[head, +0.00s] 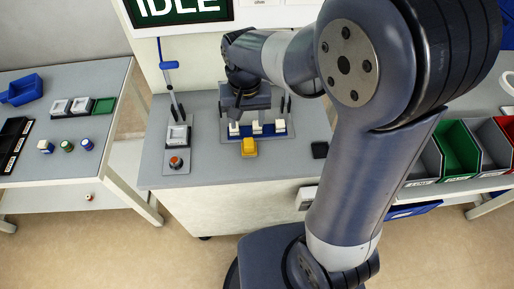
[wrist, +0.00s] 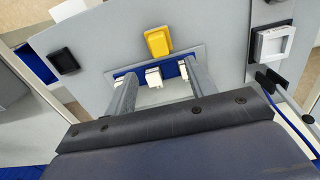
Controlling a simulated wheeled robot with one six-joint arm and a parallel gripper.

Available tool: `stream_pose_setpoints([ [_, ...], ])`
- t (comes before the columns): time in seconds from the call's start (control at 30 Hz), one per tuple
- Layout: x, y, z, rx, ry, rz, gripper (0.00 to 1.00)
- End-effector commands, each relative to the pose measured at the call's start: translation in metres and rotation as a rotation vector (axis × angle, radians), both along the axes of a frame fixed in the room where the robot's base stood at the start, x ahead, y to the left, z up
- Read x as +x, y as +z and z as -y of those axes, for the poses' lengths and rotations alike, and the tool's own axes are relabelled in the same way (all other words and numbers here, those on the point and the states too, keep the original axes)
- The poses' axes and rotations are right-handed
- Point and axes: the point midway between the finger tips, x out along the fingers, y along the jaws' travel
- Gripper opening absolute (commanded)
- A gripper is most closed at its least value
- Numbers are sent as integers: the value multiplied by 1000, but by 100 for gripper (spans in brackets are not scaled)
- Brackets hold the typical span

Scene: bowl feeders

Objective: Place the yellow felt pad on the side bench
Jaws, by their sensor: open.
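A yellow piece (head: 249,147), the only yellow pad-like thing I see, lies on the middle bench in front of a blue strip. It also shows in the wrist view (wrist: 158,41), beyond my fingertips. My gripper (wrist: 159,68) is open and empty, its two fingers spread above the blue strip with white blocks. The fingers are apart from the yellow piece. A grey bench (head: 40,165) stands to the left, apart from the middle bench. I cannot tell for certain which bench is the side bench.
The left bench holds a blue tray (head: 22,89), a black tray (head: 13,140), several small square holders and small coloured pieces. On the middle bench are a white square holder (head: 178,136), an orange-topped knob (head: 176,162) and a black square (head: 320,149). Coloured bins (head: 457,146) stand right.

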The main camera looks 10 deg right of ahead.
Motion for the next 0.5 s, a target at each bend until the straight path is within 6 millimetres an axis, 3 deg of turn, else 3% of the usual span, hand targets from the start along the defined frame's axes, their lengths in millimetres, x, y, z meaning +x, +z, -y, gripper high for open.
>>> stream_pose_setpoints([
  [0.3,-1,-46,0,-2,-3,-4,53],
  [0.5,-1,-60,0,-1,-3,-3,53],
])
